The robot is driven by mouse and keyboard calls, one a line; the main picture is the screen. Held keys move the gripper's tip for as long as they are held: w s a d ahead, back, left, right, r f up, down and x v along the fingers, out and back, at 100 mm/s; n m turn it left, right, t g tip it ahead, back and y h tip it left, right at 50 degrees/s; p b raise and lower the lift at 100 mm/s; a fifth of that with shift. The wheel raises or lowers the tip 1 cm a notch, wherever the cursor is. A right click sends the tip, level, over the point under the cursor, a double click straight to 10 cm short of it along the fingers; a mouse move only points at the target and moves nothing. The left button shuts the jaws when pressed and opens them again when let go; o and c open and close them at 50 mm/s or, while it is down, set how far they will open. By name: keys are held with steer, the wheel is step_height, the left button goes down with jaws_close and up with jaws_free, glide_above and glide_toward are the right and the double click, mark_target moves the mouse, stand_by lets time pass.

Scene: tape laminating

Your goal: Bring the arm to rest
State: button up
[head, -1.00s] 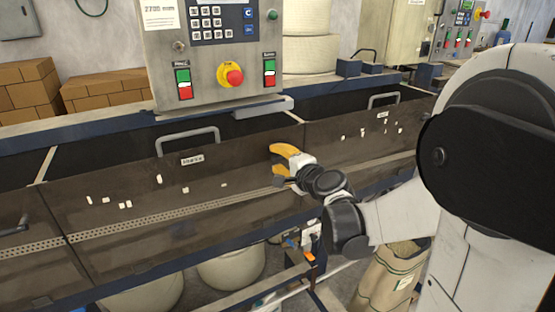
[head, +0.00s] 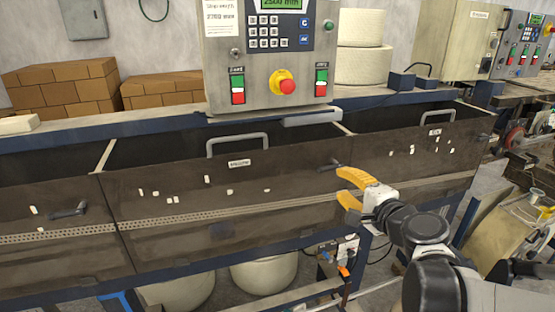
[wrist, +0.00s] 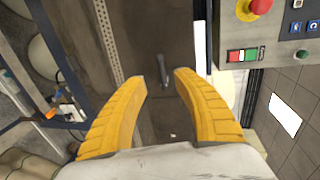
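My gripper (head: 341,186) has yellow fingers and is in front of the machine's brown front panel, right of the middle in the head view. In the wrist view my gripper (wrist: 160,80) has its two fingers spread apart with nothing between them. A dark latch handle (wrist: 163,70) on the panel shows beyond the gap between the fingertips. I cannot tell the exact distance from the fingers to the panel. My arm reaches in from the lower right of the head view.
A control box (head: 268,55) with a keypad, a red knob and red-green switches stands above the panel (head: 270,200). Metal handles (head: 237,143) stick up along the panel's top edge. Pale drums (head: 265,272) stand below. Brick-like stacks (head: 62,85) lie behind at left.

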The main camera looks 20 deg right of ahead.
steer(key=shift+s, duration=0.25)
steer(key=s+a+f+n+g+y+b, duration=0.1)
steer(key=s+a+f+n+g+b, duration=0.1)
steer(key=a+f+n+b, duration=0.35)
steer(key=s+a+f+n+g+y+b, duration=0.1)
steer(key=s+a+f+n+g+b, duration=0.2)
steer(key=a+f, duration=0.45)
steer(key=s+f+n+g+h+b, duration=0.2)
steer(key=s+f+n+b, duration=0.7)
steer(key=f, duration=0.5)
steer(key=shift+s+a+g, duration=0.3)
steer(key=shift+s+g, duration=0.3)
steer(key=shift+g, duration=0.2)
